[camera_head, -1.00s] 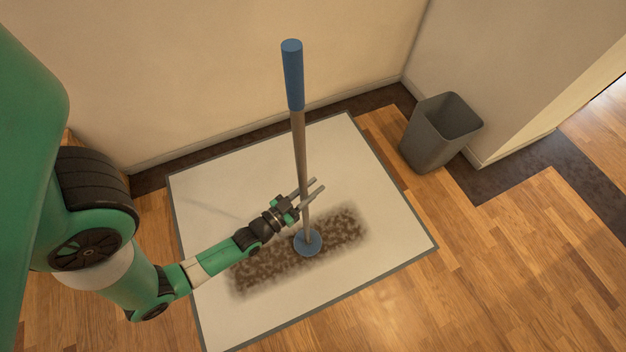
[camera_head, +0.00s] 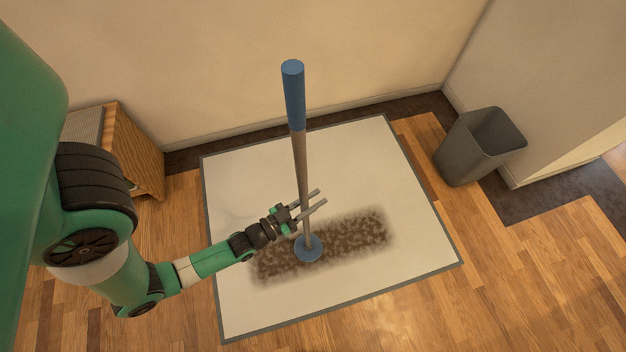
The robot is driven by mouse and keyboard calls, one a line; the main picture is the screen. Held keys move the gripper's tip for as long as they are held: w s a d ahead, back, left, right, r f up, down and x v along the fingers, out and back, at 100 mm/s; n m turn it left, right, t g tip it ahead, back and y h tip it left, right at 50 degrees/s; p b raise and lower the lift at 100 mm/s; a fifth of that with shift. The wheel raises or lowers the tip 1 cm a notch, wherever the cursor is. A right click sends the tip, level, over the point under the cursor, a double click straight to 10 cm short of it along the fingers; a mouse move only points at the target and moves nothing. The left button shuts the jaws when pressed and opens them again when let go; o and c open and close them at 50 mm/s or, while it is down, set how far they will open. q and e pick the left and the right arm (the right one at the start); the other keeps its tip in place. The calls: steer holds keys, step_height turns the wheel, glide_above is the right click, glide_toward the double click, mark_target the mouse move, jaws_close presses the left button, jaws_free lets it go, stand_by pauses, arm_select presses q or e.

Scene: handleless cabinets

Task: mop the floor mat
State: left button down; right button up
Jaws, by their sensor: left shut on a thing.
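The mop (camera_head: 301,160) stands nearly upright, with a blue grip on top, a grey-brown pole and a round blue head (camera_head: 307,248). Its head is over the brown dirt patch (camera_head: 350,233) near the middle of the floor mat (camera_head: 250,180). The mat is off-white with a grey border. My left gripper (camera_head: 313,202) is shut on the mop's pole, low down above the head, with one finger on each side. The dirt stretches left and right of the head. My right gripper is not in view.
A grey bin (camera_head: 480,145) stands right of the mat by the wall corner. A wooden cabinet (camera_head: 130,150) is at the left. A wall (camera_head: 270,50) runs behind the mat. Wooden floor (camera_head: 500,270) is clear at the front right.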

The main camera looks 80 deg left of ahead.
arm_select(q)
steer(key=shift+f+b, duration=0.55)
steer(key=shift+f, duration=0.2)
steer(key=shift+f+b, duration=0.3)
steer(key=shift+b, duration=0.1)
steer(key=shift+w, duration=1.75)
